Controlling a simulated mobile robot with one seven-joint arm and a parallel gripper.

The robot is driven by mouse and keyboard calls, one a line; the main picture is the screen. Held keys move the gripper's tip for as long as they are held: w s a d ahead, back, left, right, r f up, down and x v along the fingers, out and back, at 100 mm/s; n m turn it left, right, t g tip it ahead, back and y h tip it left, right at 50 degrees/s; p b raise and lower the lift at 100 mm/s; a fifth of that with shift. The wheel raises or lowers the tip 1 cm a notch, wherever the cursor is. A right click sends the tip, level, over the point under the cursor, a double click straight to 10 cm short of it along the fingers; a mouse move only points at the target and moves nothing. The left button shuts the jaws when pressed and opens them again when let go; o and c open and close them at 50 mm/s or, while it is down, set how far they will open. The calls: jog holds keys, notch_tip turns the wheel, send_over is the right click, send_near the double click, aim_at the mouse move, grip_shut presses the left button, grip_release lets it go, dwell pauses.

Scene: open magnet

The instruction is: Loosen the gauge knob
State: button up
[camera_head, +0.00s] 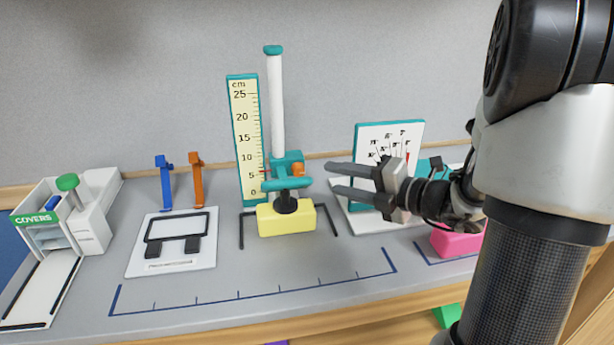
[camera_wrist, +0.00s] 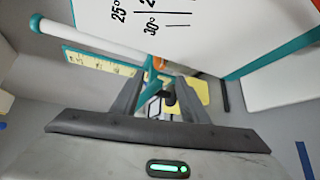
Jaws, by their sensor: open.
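The height gauge stands at the middle of the bench, with a white post (camera_head: 276,105), a cm scale (camera_head: 243,130) and a teal carriage (camera_head: 288,170) low on the post. A small orange knob (camera_head: 298,169) sits on the carriage's right side. In the wrist view, the carriage is partly hidden between my gripper's fingers (camera_wrist: 158,88).
An angle chart (camera_head: 388,138) stands behind my gripper, above a white base. A pink block (camera_head: 455,243) is below my wrist. A white plate with a black frame (camera_head: 172,243), blue and orange hooks (camera_head: 196,180) and a covers dispenser (camera_head: 62,222) are left. The front bench is clear.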

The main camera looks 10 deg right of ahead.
aim_at(302, 171)
jog(key=b+x, duration=0.1)
jog(key=x, duration=0.8)
jog(key=shift+w+a+b, duration=0.25)
jog(key=shift+a+b, duration=0.05)
jog(key=shift+c, duration=0.4)
grip_shut()
jog(key=shift+r+p, duration=0.15)
jog(key=shift+p, duration=0.25)
jog(key=shift+r+n+g+h+p, duration=0.3)
jog(key=shift+n+h+p, duration=0.25)
jog(key=shift+p, duration=0.5)
jog(key=shift+a+n+g+h+p, duration=0.15)
jog(key=shift+n+h+p, duration=0.3)
jog(key=shift+n+h, duration=0.15)
jog(key=shift+a+n+g+h+p, duration=0.1)
jog(key=shift+n+g+h+p, duration=0.05)
jog(key=shift+n+h+p, duration=0.35)
jog(key=shift+f, duration=0.1)
